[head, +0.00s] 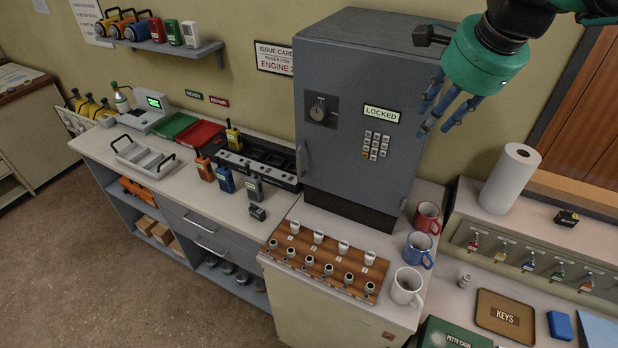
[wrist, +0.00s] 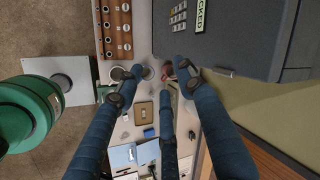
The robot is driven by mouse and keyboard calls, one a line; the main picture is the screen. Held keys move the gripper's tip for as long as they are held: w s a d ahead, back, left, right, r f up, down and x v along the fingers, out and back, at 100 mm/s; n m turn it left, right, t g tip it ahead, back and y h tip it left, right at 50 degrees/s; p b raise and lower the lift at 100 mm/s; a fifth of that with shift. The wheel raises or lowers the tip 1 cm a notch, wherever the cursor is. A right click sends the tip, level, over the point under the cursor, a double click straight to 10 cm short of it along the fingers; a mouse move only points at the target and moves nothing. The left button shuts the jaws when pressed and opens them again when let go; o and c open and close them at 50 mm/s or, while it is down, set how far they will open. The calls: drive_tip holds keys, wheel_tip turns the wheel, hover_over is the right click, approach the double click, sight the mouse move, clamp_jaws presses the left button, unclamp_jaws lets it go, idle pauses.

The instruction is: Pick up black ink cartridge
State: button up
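A small black block with pale lettering (head: 567,217), which looks like the black ink cartridge, sits on the ledge to the right of the paper towel roll in the head view. Another small black object (head: 257,212) stands on the counter in front of the radios; I cannot tell exactly what it is. My gripper (head: 440,108) is raised in front of the grey safe, its blue fingers spread and empty. It is up and to the left of the lettered block, well apart from it. In the wrist view my gripper (wrist: 158,82) shows its fingers apart with nothing between them.
The grey safe (head: 350,110) stands close behind my gripper. Red, blue and white mugs (head: 407,287) stand beside a wooden stamp rack (head: 325,262). The paper towel roll (head: 510,178) stands upright left of the lettered block. Keys hang below the ledge, above a KEYS tray (head: 505,316).

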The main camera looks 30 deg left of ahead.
drive_tip(key=w+a+f+m+g+y+p, duration=0.1)
drive_tip(key=w+a+m+p, duration=0.2)
drive_tip(key=a, duration=0.8)
drive_tip(key=w+a+f+m+g+p, duration=0.15)
drive_tip(key=a+p, duration=0.25)
drive_tip(key=a, duration=0.8)
drive_tip(key=s+a+f+m+p, duration=0.2)
drive_tip(key=a+f+m+p, duration=0.1)
drive_tip(key=a, duration=0.7)
drive_tip(key=s+a+f+m+p, duration=0.1)
drive_tip(key=a+f+m+p, duration=0.25)
drive_tip(key=a, duration=0.65)
wheel_tip(320, 180, down, 32)
drive_tip(key=shift+a+g+y+b, duration=0.25)
drive_tip(key=shift+g+y+b, duration=0.05)
drive_tip(key=shift+g+b, duration=0.1)
drive_tip(key=shift+f, duration=0.2)
approach(255, 210)
drive_tip(key=shift+x, duration=2.35)
